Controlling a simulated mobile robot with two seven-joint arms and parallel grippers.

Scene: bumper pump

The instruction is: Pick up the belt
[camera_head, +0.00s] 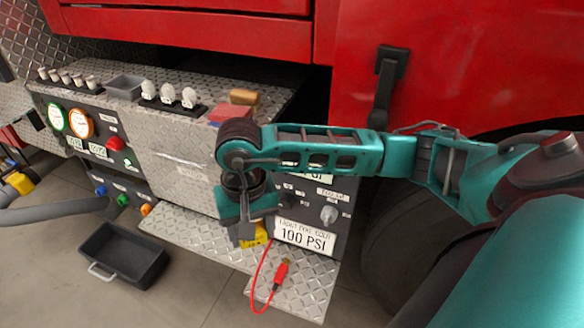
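A black strap-like piece (385,88) with a wider head hangs on the red body panel at the upper right. It is the only thing I see that resembles a belt, and I cannot tell for sure that it is one. My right arm comes in from the right, across the front of the pump panel. My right gripper (247,236) points down over the diamond-plate step, well to the left of and below the strap. Its fingers are small and dark, and I cannot tell whether they are open. My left gripper is not in view.
A yellow object (256,236) is partly hidden behind my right gripper. A red cable (257,285) hangs over the step (205,246). A black bin (122,254) stands on the floor. White bulb-shaped items (168,95) and a grey tray (125,87) line the top ledge.

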